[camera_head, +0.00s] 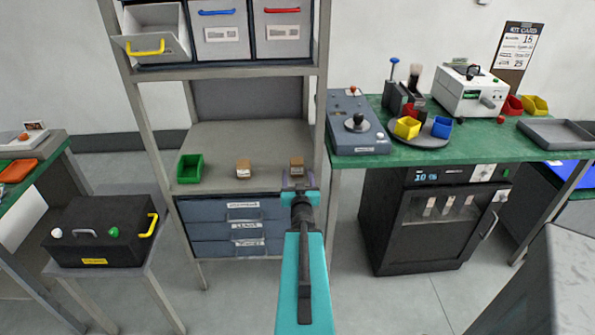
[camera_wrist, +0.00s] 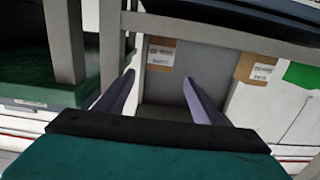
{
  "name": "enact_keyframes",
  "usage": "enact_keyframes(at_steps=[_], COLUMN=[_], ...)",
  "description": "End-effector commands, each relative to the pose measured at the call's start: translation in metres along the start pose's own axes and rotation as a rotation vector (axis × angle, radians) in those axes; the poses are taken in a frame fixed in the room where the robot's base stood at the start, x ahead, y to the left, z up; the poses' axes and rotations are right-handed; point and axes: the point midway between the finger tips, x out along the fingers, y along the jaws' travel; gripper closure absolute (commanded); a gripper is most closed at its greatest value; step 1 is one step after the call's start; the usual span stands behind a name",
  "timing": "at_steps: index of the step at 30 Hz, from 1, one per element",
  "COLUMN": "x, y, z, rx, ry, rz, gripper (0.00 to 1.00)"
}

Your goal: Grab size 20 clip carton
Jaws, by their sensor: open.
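Two small brown cartons with white labels stand on the rack's middle shelf. The right carton (camera_head: 296,166) is just beyond my gripper (camera_head: 298,185); the other carton (camera_head: 243,170) is to its left. In the wrist view my gripper (camera_wrist: 159,78) is open and empty, its two purple fingers apart. One carton (camera_wrist: 161,54) shows ahead between the fingertips, and the other carton (camera_wrist: 257,69) is to the right. I cannot tell whether a finger touches a carton. The size on either label is too small to read.
A green bin (camera_head: 190,168) stands left on the same shelf (camera_head: 222,140); it also shows in the wrist view (camera_wrist: 300,76). Rack posts (camera_head: 319,100) and blue-grey drawers (camera_head: 230,248) surround the shelf space. A green-topped bench (camera_head: 450,150) with equipment stands close right.

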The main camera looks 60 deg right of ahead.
Motion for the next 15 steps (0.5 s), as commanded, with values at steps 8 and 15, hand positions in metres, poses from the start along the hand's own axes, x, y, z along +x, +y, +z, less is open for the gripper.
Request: enact_keyframes(at_steps=[8,15], x=[0.007,0.013], y=[0.0,0.0], z=[0.003,0.004], rx=[-0.001,0.0], ry=[0.002,0.003], rz=[-0.001,0.0], gripper=[0.38,0.38])
